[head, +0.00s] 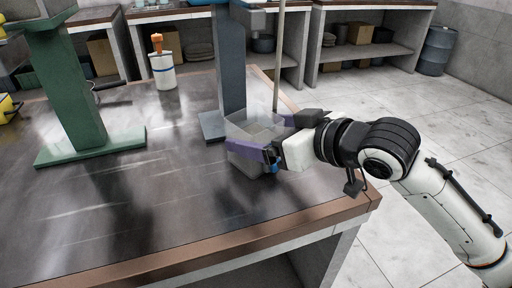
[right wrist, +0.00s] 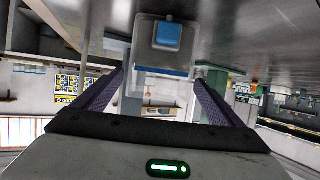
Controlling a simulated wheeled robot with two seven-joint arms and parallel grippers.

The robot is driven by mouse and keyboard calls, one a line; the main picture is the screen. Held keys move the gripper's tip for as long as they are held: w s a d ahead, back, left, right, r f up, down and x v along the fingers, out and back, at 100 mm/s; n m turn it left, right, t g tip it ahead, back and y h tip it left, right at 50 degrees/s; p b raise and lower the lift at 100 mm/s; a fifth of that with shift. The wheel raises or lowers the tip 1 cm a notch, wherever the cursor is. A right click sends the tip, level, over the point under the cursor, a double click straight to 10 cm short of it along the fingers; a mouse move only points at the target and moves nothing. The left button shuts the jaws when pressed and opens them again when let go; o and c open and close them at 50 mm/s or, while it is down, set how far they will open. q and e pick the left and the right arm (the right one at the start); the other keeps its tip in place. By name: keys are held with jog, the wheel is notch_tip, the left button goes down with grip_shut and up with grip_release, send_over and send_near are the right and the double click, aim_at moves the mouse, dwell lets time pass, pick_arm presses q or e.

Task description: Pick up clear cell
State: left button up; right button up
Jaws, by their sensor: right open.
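The clear cell (head: 243,130), a see-through open-topped box, stands upright on the dark table near its right edge. In the right wrist view, the clear cell (right wrist: 143,52) shows a blue square part and a blue strip, and the picture is upside down. My right gripper (head: 262,139) is open at the cell, with one purple finger across its near side. In the right wrist view, the two purple fingers of my right gripper (right wrist: 158,92) are spread on either side of the cell. Whether they touch it I cannot tell. My left gripper is out of view.
A grey column on a flat base (head: 231,75) stands just behind the cell. A green stand (head: 75,90) is at the left, and a white container with an orange top (head: 163,72) is farther back. The table's front middle is clear. Shelves and a barrel (head: 436,52) stand behind.

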jog(key=shift+x, duration=1.3)
jog(key=shift+d, duration=0.1)
jog(key=c, duration=1.7)
jog(key=shift+r, duration=0.25)
jog(key=shift+c, duration=1.4)
